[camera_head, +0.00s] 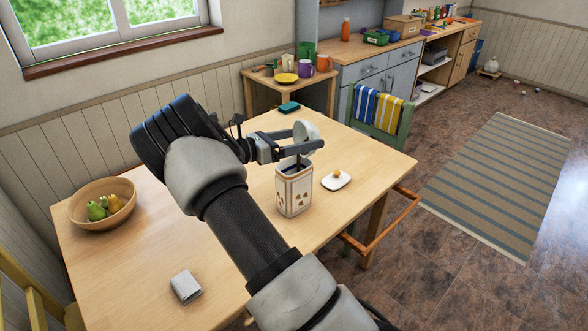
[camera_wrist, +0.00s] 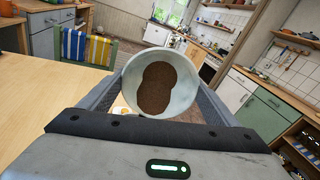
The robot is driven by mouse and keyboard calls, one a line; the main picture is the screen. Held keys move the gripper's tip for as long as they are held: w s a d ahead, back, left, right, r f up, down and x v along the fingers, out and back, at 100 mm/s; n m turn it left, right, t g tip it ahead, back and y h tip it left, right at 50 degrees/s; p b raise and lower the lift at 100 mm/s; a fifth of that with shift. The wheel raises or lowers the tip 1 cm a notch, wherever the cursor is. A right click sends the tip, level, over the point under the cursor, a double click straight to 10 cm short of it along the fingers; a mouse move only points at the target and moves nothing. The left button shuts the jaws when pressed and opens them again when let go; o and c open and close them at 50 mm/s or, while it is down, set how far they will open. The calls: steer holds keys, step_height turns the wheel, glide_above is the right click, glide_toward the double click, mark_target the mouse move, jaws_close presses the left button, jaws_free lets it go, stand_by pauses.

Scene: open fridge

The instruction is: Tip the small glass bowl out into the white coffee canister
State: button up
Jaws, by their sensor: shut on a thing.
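My gripper (camera_head: 305,141) is shut on the small glass bowl (camera_head: 308,129), one finger on each side of it. The bowl is pale and tilted steeply on its side, above the table. In the wrist view, the bowl (camera_wrist: 182,64) has its open mouth facing the camera, with brown grounds (camera_wrist: 157,88) inside. The white coffee canister (camera_head: 294,190) stands upright and open on the table, just below the bowl in the picture. It has dark markings on its sides, and its inside looks dark. Whether the bowl is right over its opening is hard to tell.
A white lid with an orange knob (camera_head: 336,180) lies right of the canister. A wooden bowl of pears (camera_head: 103,203), a grey box (camera_head: 186,287) and a teal sponge-like block (camera_head: 289,107) are also on the table (camera_head: 140,250). A green chair (camera_head: 384,118) stands behind.

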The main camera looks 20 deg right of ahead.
steer(key=shift+r, duration=0.15)
steer(key=shift+a+f+b, duration=0.1)
steer(key=shift+f+b, duration=0.15)
steer(key=shift+b, duration=0.05)
steer(key=shift+a+h+b, duration=0.25)
steer(key=shift+h+b, duration=0.2)
steer(key=shift+h, duration=0.25)
steer(key=shift+a+h, duration=0.15)
steer(key=shift+h, duration=0.15)
steer(key=shift+r, duration=0.3)
steer(key=shift+c, duration=0.2)
steer(key=shift+r, duration=0.1)
